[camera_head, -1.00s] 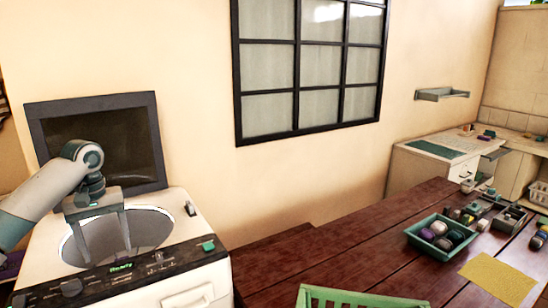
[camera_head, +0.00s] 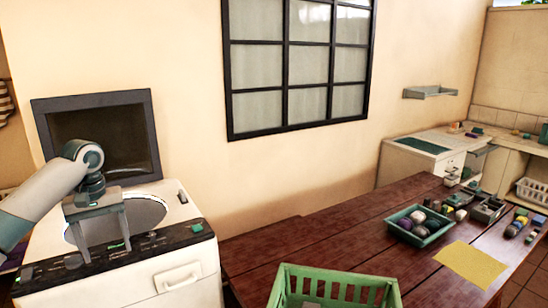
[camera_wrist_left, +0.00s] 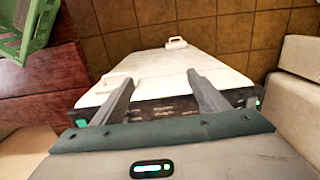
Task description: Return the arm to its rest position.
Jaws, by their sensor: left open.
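My left arm comes in from the left in the head view, and its gripper (camera_head: 106,238) hangs over the front part of the white washer (camera_head: 140,285), near the control panel. The jaws are apart with nothing between them. In the left wrist view the two fingers (camera_wrist_left: 158,95) are spread, with the washer's white front (camera_wrist_left: 180,62) beyond them. The washer's dark lid (camera_head: 100,130) stands raised behind its round opening (camera_head: 148,215). The gripper hides part of the opening and panel. My right gripper is not in view.
A dark red wooden table (camera_head: 290,245) stands right of the washer. On it are a green basket (camera_head: 330,285), a teal tray (camera_head: 420,238) of rounded items and a yellow cloth (camera_head: 470,263). A counter (camera_head: 425,155) runs along the back right.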

